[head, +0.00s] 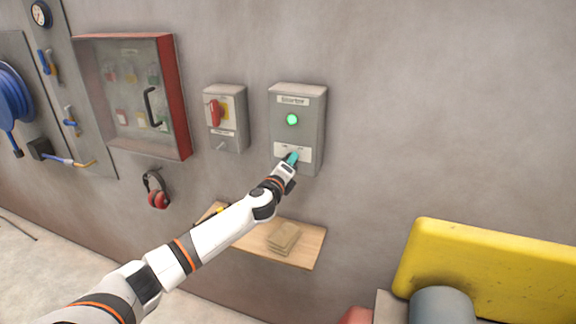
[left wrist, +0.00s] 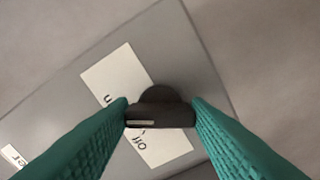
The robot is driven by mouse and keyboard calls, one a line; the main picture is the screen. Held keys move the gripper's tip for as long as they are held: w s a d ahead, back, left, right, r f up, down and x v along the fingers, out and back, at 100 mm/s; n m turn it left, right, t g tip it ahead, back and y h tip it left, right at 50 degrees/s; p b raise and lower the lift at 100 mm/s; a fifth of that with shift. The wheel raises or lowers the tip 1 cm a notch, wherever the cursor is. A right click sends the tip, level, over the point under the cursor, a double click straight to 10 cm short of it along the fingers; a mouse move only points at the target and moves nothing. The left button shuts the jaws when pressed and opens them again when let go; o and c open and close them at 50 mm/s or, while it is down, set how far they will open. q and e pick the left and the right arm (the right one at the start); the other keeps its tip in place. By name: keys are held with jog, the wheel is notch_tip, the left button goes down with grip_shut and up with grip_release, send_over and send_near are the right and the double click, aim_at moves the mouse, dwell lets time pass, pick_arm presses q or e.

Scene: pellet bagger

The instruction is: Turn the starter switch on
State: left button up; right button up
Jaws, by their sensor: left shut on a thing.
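The starter box (head: 314,130) is a grey wall box with a "Starter" label and a lit green lamp (head: 292,119). My left gripper (head: 291,158) is at the white label low on its front. In the left wrist view, its two teal fingers stand on either side of the dark starter switch knob (left wrist: 160,108) and are shut on it. The knob sits over a white label (left wrist: 115,75) with on and off lettering, partly covered. A pale mark shows on the knob. In the head view the gripper hides the knob. My right gripper is out of view.
A grey box with a red handle (head: 214,113) is mounted left of the starter box. A red-framed cabinet (head: 180,100) hangs further left, above ear defenders (head: 156,190). A wooden shelf (head: 310,245) is below my arm. A yellow part (head: 490,265) stands at lower right.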

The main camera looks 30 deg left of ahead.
pick_arm(q)
jog(key=o, duration=1)
jog(key=b+v, duration=0.3)
jog(key=v, duration=0.9)
jog(key=shift+d, duration=0.1)
